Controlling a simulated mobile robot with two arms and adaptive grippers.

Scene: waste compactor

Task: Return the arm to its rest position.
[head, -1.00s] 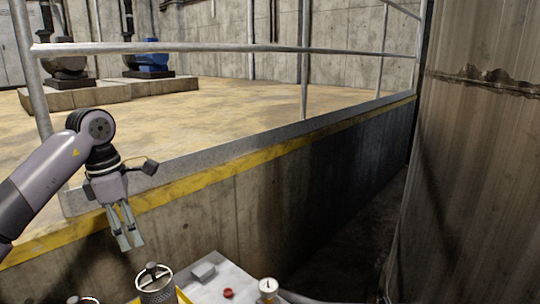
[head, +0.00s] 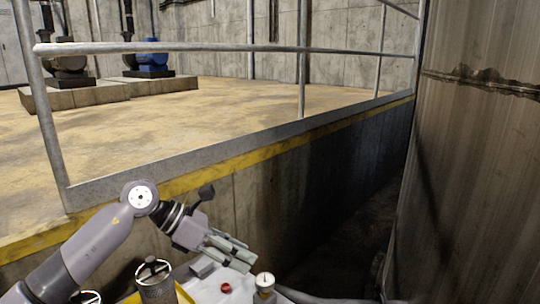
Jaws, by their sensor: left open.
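My left arm comes in from the lower left in the head view. Its gripper (head: 238,254) points to the lower right, low over a light grey surface (head: 207,288) at the bottom of the view. The fingers are apart and nothing shows between them. The gripper covers part of the grey surface and of a small grey block (head: 203,266) on it. My right gripper is not in view.
A perforated metal canister (head: 156,285), a red cap (head: 226,288) and a white-topped gauge (head: 265,283) are near the gripper. A metal railing (head: 200,48) stands on a yellow-edged concrete ledge. A large rusty tank (head: 470,180) fills the right side.

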